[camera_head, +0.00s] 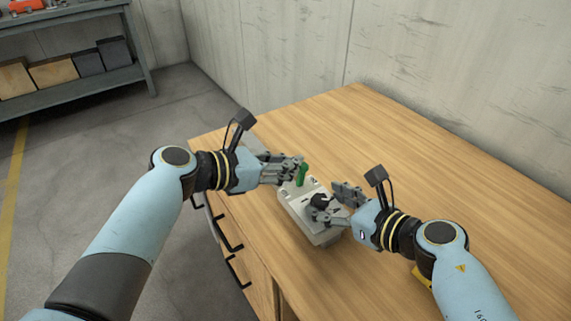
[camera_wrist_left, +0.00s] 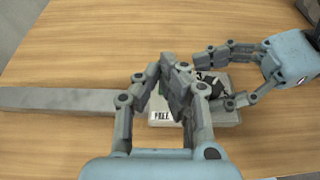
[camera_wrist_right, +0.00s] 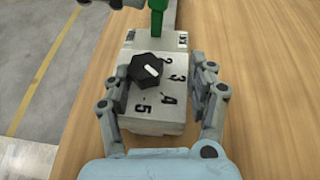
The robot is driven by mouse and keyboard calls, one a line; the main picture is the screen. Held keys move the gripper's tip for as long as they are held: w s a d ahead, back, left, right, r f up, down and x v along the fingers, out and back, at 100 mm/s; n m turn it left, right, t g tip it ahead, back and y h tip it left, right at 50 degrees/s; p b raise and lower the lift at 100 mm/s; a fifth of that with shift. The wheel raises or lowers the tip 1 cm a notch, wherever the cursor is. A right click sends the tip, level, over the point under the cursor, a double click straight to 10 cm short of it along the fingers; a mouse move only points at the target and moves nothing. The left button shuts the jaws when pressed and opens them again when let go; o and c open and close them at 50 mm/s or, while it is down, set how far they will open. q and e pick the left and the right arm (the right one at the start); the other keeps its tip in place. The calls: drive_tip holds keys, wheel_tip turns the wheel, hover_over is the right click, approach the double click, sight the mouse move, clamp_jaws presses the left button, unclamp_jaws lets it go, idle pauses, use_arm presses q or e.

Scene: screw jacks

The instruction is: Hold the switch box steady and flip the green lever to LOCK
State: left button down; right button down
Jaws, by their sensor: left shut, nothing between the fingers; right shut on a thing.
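The pale grey switch box (camera_head: 297,205) sits on the wooden table. Its green lever (camera_head: 303,173) rises from the far end and also shows at the top of the right wrist view (camera_wrist_right: 157,18). My right gripper (camera_wrist_right: 160,92) is shut on the box, one finger on each side. My left gripper (camera_head: 298,168) is shut and empty, close beside the lever; I cannot tell whether they touch. In the left wrist view its closed fingertips (camera_wrist_left: 172,70) hide most of the lever. A FREE label (camera_wrist_left: 161,115) shows there.
A black knob (camera_wrist_right: 146,69) with a white mark and printed numbers is on the box top. A long grey bar (camera_wrist_left: 70,102) lies on the table beside the box. A shelf (camera_head: 80,90) stands far left.

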use_arm(q)
drive_tip(key=shift+d+r, duration=0.1)
drive_tip(key=shift+r, duration=0.1)
use_arm(e)
drive_tip(key=shift+s+f, duration=0.2)
drive_tip(key=shift+f, duration=0.1)
idle(0.3)
use_arm(q)
drive_tip(key=shift+r, duration=0.6)
drive_tip(key=shift+s+a+r, duration=0.2)
drive_tip(key=shift+a, duration=0.2)
drive_tip(key=s+a+r, duration=0.3)
drive_tip(key=a+r, duration=0.2)
drive_tip(key=r, duration=0.5)
drive_tip(key=shift+s+a+r, duration=0.15)
drive_tip(key=shift+s+r, duration=0.15)
use_arm(e)
drive_tip(key=shift+c, duration=1.6)
unclamp_jaws()
